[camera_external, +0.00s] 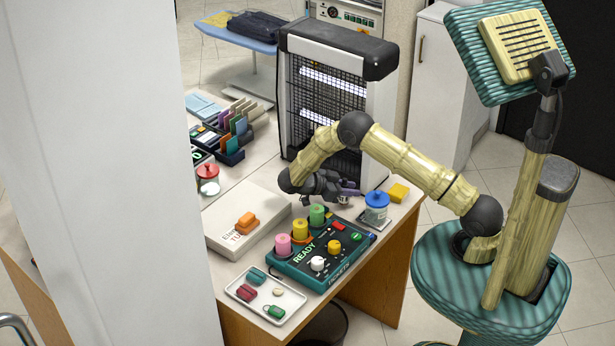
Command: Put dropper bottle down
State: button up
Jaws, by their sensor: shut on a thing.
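My gripper (345,194) is low over the table, between the dark lamp unit and the teal control box. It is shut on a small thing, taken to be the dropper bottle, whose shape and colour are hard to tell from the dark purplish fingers. I cannot tell whether the bottle touches the table (378,222).
The teal control box (318,258) carries several coloured knobs and cylinders. A yellow block (398,192) lies near the right edge. The caged lamp unit (335,60) stands behind.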

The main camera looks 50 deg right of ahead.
jog(key=shift+f+b, duration=0.3)
jog(key=shift+f, duration=0.3)
dwell(0.4)
jog(key=o, duration=1)
jog(key=shift+o, duration=0.2)
jog(key=shift+w+a+r, duration=0.2)
jog(key=shift+w+a, duration=0.1)
jog(key=shift+a, duration=0.15)
jog(key=shift+w+a+r, duration=0.55)
jog(key=shift+a+r, duration=0.2)
jog(key=shift+r, duration=0.05)
notch_tip(320, 180, up, 6)
jog(key=shift+f+b, duration=0.25)
jog(key=shift+b, duration=0.15)
jog(key=shift+s+r, duration=0.1)
jog(key=shift+r, duration=0.25)
jog(key=shift+d, duration=0.15)
